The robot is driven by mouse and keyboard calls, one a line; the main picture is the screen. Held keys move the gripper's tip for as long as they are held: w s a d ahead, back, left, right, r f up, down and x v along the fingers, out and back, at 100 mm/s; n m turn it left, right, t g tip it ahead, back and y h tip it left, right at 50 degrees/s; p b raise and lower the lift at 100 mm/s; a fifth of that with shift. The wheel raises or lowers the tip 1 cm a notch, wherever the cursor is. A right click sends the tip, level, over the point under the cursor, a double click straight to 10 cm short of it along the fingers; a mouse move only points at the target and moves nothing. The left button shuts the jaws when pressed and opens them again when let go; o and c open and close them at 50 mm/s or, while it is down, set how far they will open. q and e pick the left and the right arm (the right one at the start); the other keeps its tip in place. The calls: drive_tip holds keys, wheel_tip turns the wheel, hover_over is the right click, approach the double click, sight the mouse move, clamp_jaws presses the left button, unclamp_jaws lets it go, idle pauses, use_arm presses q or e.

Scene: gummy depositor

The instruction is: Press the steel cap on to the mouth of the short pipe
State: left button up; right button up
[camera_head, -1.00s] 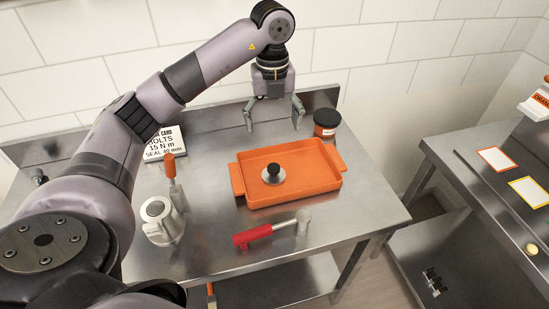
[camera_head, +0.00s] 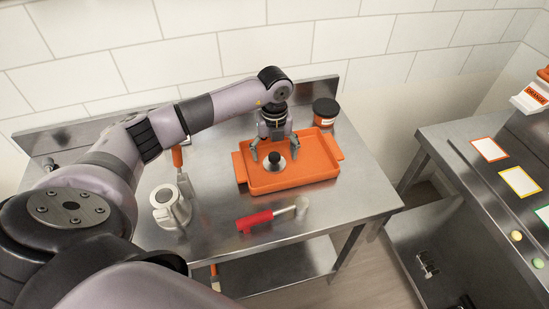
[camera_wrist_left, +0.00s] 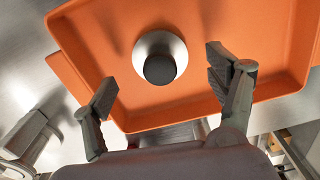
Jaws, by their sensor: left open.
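The steel cap (camera_head: 274,163), a round disc with a black knob, sits in the orange tray (camera_head: 325,172). In the left wrist view the cap (camera_wrist_left: 174,45) lies ahead of the fingers, nearer the tray's middle. My left gripper (camera_head: 276,156) is open above the tray, with its fingers over the cap's area in the head view. In the left wrist view my left gripper (camera_wrist_left: 165,92) shows two spread fingers with nothing between them. The short pipe (camera_head: 162,196) has a round open-looking mouth and stands on the steel table left of the tray. My right gripper is not in view.
An orange-handled tool (camera_head: 178,158) stands behind the pipe. A dark jar with an orange band (camera_head: 325,112) stands at the back right. Bare table (camera_head: 215,215) lies between pipe and mallet.

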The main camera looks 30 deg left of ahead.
sight(275, 156)
use_arm(q)
wheel_tip(275, 156, down, 2)
drive_tip(key=shift+w+f, duration=0.1)
drive_tip(key=shift+f, duration=0.4)
drive_tip(key=shift+c, duration=1.6)
drive_tip(key=c, duration=1)
drive_tip(key=shift+c, duration=0.2)
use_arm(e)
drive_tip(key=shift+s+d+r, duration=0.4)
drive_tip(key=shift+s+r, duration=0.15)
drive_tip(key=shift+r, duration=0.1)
use_arm(q)
drive_tip(key=shift+r, duration=0.1)
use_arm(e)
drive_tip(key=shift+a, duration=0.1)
